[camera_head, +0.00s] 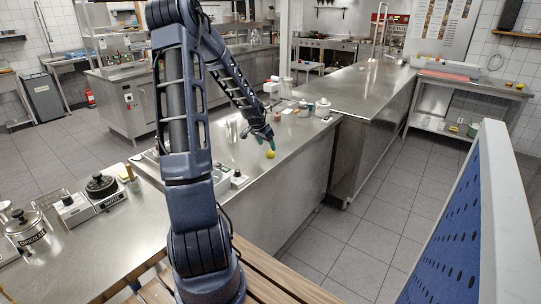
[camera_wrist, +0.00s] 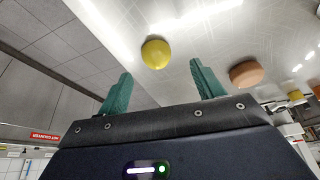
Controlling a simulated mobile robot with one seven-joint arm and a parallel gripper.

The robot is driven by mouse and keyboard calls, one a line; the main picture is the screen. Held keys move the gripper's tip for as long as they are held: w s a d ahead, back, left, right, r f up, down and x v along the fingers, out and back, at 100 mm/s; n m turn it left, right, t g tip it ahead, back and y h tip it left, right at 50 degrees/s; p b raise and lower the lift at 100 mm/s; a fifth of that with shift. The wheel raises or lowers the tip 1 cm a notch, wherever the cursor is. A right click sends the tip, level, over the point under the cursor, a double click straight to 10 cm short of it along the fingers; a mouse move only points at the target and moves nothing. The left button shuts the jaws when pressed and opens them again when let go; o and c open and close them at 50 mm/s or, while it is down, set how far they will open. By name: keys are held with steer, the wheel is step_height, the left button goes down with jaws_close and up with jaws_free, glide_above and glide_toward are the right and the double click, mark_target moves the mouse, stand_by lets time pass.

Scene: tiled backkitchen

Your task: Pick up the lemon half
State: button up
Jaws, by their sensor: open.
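The lemon half (camera_head: 270,154) is a small yellow rounded piece on the steel counter, close to the edge by the aisle. In the wrist view the yellow piece (camera_wrist: 155,53) lies beyond the fingertips, between their lines and a little nearer the middle. My gripper (camera_head: 265,141) is above the counter just behind the lemon half. In the wrist view my gripper (camera_wrist: 161,68) shows two green fingers spread apart with nothing between them. The lemon half appears apart from both fingers. Its cut face cannot be made out.
The steel counter (camera_head: 225,150) is mostly bare around the lemon half. In the wrist view an orange-brown round object (camera_wrist: 246,73) lies right of the fingers, with another yellow object (camera_wrist: 295,94) farther off. White-lidded containers (camera_head: 322,105) stand at the counter's far end.

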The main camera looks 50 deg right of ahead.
mark_target(270, 151)
steer(key=shift+s+x, duration=0.15)
steer(key=shift+x, duration=1.05)
steer(key=shift+s+x, duration=0.1)
steer(key=shift+x, duration=1.1)
steer(key=shift+a, duration=0.1)
steer(key=c, duration=1.1)
steer(key=shift+o, duration=0.2)
